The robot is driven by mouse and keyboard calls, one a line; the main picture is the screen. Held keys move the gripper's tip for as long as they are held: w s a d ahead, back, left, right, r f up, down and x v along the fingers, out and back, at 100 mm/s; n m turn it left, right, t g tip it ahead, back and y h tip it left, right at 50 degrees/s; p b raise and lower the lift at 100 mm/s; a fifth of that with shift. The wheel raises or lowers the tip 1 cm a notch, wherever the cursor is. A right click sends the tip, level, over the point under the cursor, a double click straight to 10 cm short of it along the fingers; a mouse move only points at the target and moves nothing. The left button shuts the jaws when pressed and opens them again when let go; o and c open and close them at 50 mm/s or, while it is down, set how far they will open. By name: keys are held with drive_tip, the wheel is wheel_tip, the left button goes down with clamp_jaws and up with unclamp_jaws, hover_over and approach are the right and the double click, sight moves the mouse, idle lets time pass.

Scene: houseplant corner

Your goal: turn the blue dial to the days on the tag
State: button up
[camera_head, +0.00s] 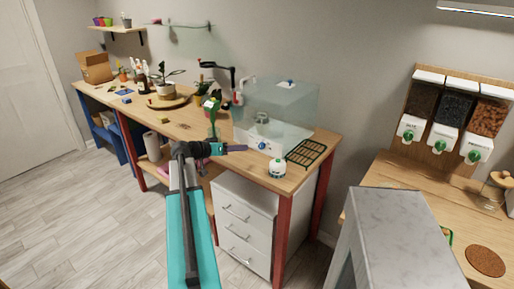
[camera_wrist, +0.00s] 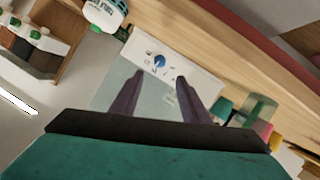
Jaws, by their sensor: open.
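The blue dial (camera_head: 263,146) sits on the white front panel (camera_head: 249,141) of a clear box. In the wrist view the blue dial (camera_wrist: 158,62) is seen with small dark marks around it on the white panel (camera_wrist: 192,64); the marks are too small to read. My gripper (camera_head: 245,148) points right toward the panel, just left of the dial. In the wrist view my gripper (camera_wrist: 160,76) is open, with the dial between and beyond its fingertips, not gripped. I cannot make out a tag with days in either view.
A white, green-topped container (camera_head: 278,169) stands near the table's front edge, right of the dial. Dispensers (camera_head: 443,137) hang at right.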

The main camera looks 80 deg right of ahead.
sight(260, 147)
drive_tip(key=p+x, duration=0.3)
drive_tip(key=x, duration=0.9)
drive_tip(key=shift+f, duration=0.15)
drive_tip(key=shift+c, duration=0.3)
clamp_jaws()
drive_tip(key=c, duration=1)
unclamp_jaws()
